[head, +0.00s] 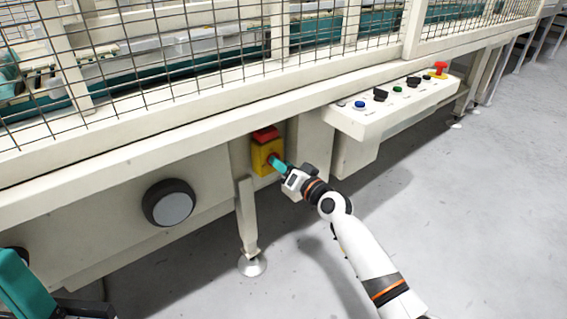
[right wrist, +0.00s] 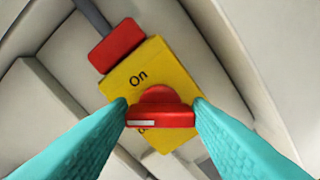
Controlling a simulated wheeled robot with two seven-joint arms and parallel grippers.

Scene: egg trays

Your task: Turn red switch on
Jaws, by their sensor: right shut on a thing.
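The red switch is a rotary knob (right wrist: 160,117) on a yellow plate (right wrist: 165,70), shown in the right wrist view. The word "On" shows on the plate above the knob; another label is mostly hidden behind it. A white mark lies on the left part of the knob's bar. My right gripper (right wrist: 160,104) is shut on the knob, one teal finger at each end of the bar. In the head view the yellow switch box (head: 262,156) is on the machine's front, with my right gripper (head: 279,164) at it. A teal finger of my left gripper (head: 25,284) shows at the lower left.
A red block (right wrist: 116,45) adjoins the yellow plate. A control panel (head: 345,121) with several buttons and a red emergency stop (head: 440,66) juts out at right. A round dark knob (head: 170,203) and a machine leg (head: 247,217) are nearby. The floor in front is clear.

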